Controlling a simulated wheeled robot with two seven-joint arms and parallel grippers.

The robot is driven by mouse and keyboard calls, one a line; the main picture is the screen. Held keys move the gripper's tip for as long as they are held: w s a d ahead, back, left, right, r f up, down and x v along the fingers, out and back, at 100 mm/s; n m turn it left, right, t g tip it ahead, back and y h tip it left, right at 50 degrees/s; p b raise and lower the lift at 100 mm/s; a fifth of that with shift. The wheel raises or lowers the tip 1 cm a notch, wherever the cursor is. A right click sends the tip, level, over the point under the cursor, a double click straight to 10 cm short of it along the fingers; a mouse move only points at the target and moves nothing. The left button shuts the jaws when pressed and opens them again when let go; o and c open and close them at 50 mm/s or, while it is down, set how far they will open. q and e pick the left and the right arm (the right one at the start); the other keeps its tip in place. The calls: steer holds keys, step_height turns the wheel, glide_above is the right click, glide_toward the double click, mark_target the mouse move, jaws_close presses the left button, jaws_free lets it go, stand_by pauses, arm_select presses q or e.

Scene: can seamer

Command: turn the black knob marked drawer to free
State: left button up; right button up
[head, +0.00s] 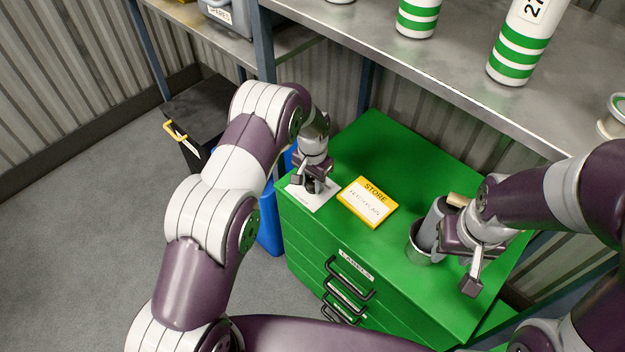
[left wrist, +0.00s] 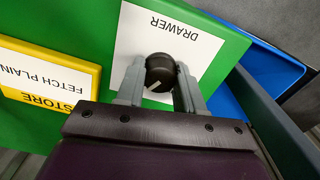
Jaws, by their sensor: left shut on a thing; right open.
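The black knob (left wrist: 160,68) sits on a white plate (left wrist: 188,28) printed DRAWER, which reads upside down in the left wrist view. A short white line on the knob points to the lower left there. My left gripper (left wrist: 160,85) is shut on the knob, one grey finger on each side. In the head view the white plate (head: 322,204) lies on the green cabinet top's left corner, with my left gripper (head: 312,187) over it and mostly hiding the knob. No "free" mark is readable. My right gripper (head: 462,262) is open at the cabinet's right side.
A yellow STORE sign (head: 368,201) lies beside the plate. A metal cup (head: 418,246) stands by my right gripper. The green cabinet (head: 390,150) has black drawer handles (head: 349,280) in front. A blue bin (head: 270,222) stands left; a metal shelf (head: 440,80) is behind.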

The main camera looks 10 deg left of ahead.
mark_target(313, 181)
arm_select(q)
steer(key=shift+w+r, duration=0.25)
steer(key=shift+w, duration=0.05)
steer(key=o, duration=1)
steer(key=shift+o, duration=0.2)
steer(key=shift+d+f, duration=0.1)
steer(key=shift+s, duration=0.1)
step_height(313, 181, up, 13)
steer(key=shift+f+p, duration=0.15)
steer(key=shift+p, duration=0.15)
